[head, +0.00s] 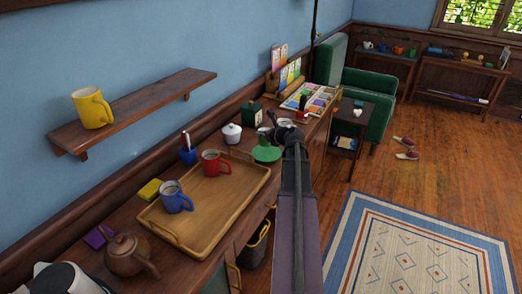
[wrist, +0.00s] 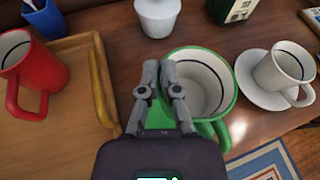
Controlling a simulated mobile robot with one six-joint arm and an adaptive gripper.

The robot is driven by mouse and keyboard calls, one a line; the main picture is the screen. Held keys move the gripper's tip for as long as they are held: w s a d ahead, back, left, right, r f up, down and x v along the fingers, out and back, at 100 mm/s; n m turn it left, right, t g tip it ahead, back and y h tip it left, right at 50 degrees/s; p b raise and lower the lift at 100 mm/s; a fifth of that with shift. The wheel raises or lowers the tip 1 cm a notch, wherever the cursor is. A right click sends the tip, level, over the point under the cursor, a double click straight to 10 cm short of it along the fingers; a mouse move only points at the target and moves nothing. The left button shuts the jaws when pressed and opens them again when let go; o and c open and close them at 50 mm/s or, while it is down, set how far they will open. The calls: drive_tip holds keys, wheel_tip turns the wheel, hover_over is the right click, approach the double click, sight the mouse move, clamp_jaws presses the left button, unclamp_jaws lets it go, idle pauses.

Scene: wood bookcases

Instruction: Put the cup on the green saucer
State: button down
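The green cup (wrist: 204,84), white inside, is upright in the wrist view, with its green handle toward the lower right. My gripper (wrist: 160,68) has its two fingers close together at the cup's left rim, pinching the wall. In the head view my gripper (head: 270,122) partly hides the cup (head: 262,137). The green saucer (head: 266,154) lies on the sideboard beyond the tray, close below the cup. Green also shows behind my fingers in the wrist view. I cannot tell whether cup and saucer touch.
A white cup on a white saucer (wrist: 262,97) stands just right of the green cup. A white lidded pot (head: 232,133) and a dark green box (head: 251,113) stand behind. A wooden tray (head: 222,205) with red and blue mugs is nearer.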

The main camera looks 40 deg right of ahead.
drive_tip(key=shift+f+b, duration=0.35)
drive_tip(key=shift+f, duration=0.3)
wheel_tip(320, 180, down, 4)
drive_tip(key=b, duration=0.3)
drive_tip(key=shift+r+b, duration=0.15)
drive_tip(key=shift+b, duration=0.2)
drive_tip(key=c, duration=0.8)
unclamp_jaws()
drive_tip(key=shift+s, duration=0.15)
drive_tip(key=p+v, duration=0.4)
drive_tip(key=v, duration=0.7)
drive_tip(key=shift+s+a+r, duration=0.1)
drive_tip(key=shift+s+r, duration=0.1)
drive_tip(key=shift+s, duration=0.15)
